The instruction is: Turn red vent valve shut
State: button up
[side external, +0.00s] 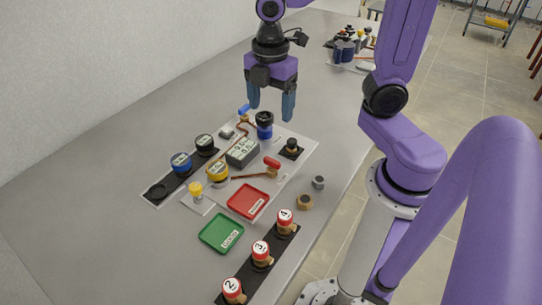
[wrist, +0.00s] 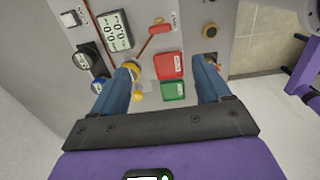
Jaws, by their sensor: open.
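The red vent valve handle (side external: 271,162) is a small red grip on the plate, beside a copper-coloured pipe and to the right of the grey display box. It also shows in the wrist view (wrist: 160,29), near the top middle, beyond my fingertips. My gripper (side external: 271,108) is open and empty, its blue fingers pointing down. It is above the far part of the plate, behind the valve in the side view and apart from it. In the wrist view my gripper (wrist: 165,70) has its fingers spread wide, with the trays showing between them.
The grey display box (side external: 242,152), a black knob (side external: 291,148) and a blue-ringed black cap (side external: 264,125) stand near the valve. A red tray (side external: 247,201) and green tray (side external: 221,233) lie in front. Numbered red-topped fittings (side external: 261,252) line the near edge. The left tabletop is clear.

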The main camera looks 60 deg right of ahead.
aim_at(271, 161)
notch_tip(271, 161, down, 16)
jog(key=shift+r, duration=0.1)
dwell(0.5)
jog(key=c, duration=1)
